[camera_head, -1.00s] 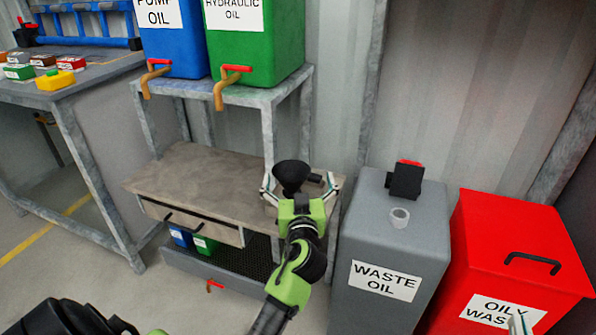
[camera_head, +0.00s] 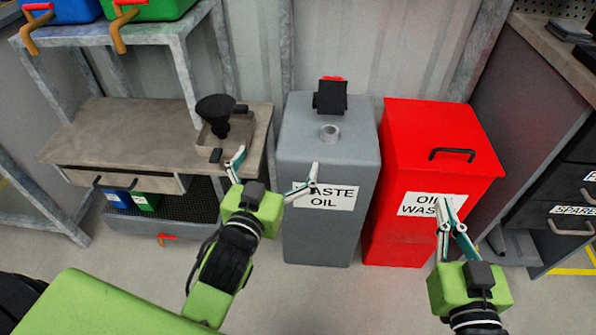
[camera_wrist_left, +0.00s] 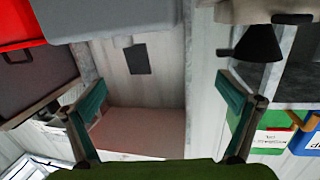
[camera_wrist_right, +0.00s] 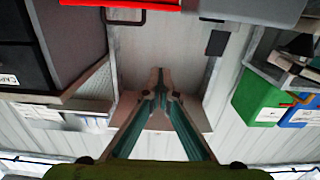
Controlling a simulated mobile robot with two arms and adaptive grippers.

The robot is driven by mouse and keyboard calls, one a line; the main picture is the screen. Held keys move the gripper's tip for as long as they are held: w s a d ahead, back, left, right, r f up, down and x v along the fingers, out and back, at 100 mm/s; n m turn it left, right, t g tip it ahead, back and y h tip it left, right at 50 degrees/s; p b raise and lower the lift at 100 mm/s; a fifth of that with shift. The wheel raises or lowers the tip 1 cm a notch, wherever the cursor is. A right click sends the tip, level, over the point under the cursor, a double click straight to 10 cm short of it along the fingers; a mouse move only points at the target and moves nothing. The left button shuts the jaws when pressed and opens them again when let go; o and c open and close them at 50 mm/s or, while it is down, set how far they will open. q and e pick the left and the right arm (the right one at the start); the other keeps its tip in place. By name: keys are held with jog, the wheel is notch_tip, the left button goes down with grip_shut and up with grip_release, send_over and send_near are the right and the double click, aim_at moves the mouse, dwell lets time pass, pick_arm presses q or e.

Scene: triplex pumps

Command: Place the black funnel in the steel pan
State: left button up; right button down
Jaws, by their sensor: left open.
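The black funnel (camera_head: 215,108) is on the wooden-topped bench, wide mouth up, standing within the steel pan (camera_head: 238,130). Its lower end is partly hard to make out against the pan. The pan has dark handles at its back and front. The funnel also shows in the left wrist view (camera_wrist_left: 258,44), at upper right, outside the fingers. My left gripper (camera_head: 277,161) is open and empty, in front of and to the right of the pan, apart from both. My right gripper (camera_head: 446,203) is shut with nothing visible between its fingertips, in front of the red bin.
Shelf posts rise behind the bench. Dark drawers (camera_head: 565,190) stand at far right.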

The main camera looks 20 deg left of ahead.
pick_arm(q)
jog(key=s+d+r+m+h, duration=0.2)
jog(key=s+d+m+h, duration=0.1)
jog(key=d, duration=0.4)
jog(key=shift+s+h, duration=0.75)
jog(key=shift+h, duration=0.15)
jog(key=shift+r, duration=0.1)
